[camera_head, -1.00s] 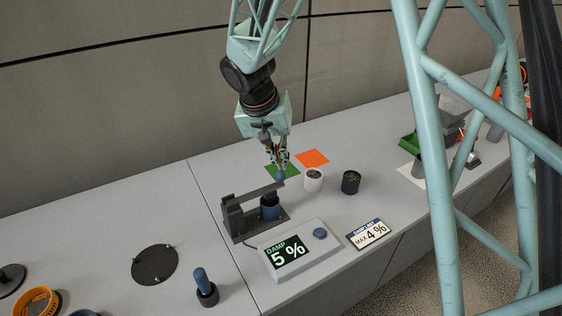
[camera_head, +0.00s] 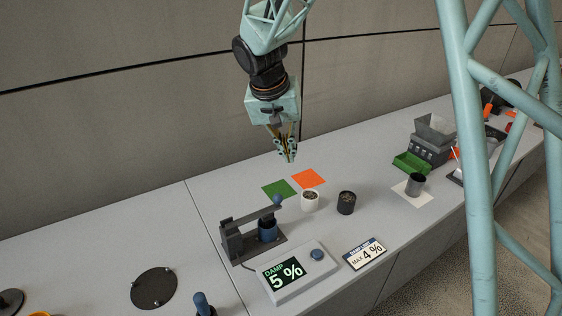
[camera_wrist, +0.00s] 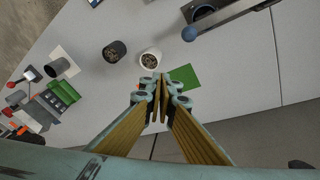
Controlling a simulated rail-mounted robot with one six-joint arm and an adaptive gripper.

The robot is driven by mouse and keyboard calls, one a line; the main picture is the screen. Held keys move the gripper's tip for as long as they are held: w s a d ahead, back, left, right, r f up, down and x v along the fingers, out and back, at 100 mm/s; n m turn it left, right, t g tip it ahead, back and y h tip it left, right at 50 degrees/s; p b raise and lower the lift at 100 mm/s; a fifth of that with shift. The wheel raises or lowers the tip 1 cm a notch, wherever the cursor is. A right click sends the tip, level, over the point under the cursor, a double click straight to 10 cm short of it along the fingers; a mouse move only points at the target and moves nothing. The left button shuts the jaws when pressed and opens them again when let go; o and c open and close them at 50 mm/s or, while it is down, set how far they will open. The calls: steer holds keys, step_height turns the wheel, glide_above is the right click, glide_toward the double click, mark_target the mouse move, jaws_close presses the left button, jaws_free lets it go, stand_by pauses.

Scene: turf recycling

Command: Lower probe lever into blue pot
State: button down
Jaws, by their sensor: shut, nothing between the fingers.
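The probe lever (camera_head: 250,217) is a dark grey arm with a blue ball knob (camera_head: 277,200) at its free end. It reaches from a dark stand over the blue pot (camera_head: 267,230), which stands on the stand's base. The lever looks slightly raised toward the knob; whether its probe is inside the pot is hidden. In the wrist view the knob (camera_wrist: 189,34) and part of the blue pot (camera_wrist: 203,10) show at the top. My gripper (camera_head: 290,158) is shut and empty, in the air above and behind the lever, apart from it. It also shows in the wrist view (camera_wrist: 156,78).
A meter (camera_head: 292,275) reads DAMP 5 %, and a sign (camera_head: 364,254) reads MAX 4 %. A white pot (camera_head: 310,202) and a black pot (camera_head: 346,203) stand right of the lever. Green (camera_head: 279,189) and orange (camera_head: 308,178) squares lie behind. The table's back left is clear.

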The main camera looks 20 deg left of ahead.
steer(key=shift+w+d+r, duration=0.4)
steer(key=shift+r, duration=0.25)
steer(key=w+d+r+m+t+y+b, duration=0.1)
steer(key=w+d+r, duration=0.1)
steer(key=d+r, duration=0.8)
steer(key=w+d+r+m+t+y+b, duration=0.1)
steer(key=w+d+r+m+y, duration=0.15)
steer(key=d+r, duration=0.75)
steer(key=s+d+r, duration=0.2)
steer(key=s+d, duration=0.9)
steer(key=d, duration=0.1)
steer(key=s+d+f, duration=0.2)
steer(key=s+d, duration=0.2)
steer(key=s, duration=0.7)
steer(key=s+d+f+g+h+p, duration=0.1)
steer(key=s+d+f, duration=0.2)
steer(key=s, duration=0.9)
steer(key=s+d+f+h+p, duration=0.1)
steer(key=s+d, duration=0.4)
steer(key=s, duration=0.6)
steer(key=shift+s+d+f+g, duration=0.2)
steer(key=shift+f+g, duration=0.1)
steer(key=shift+f, duration=0.35)
steer(key=shift+n+h, duration=0.25)
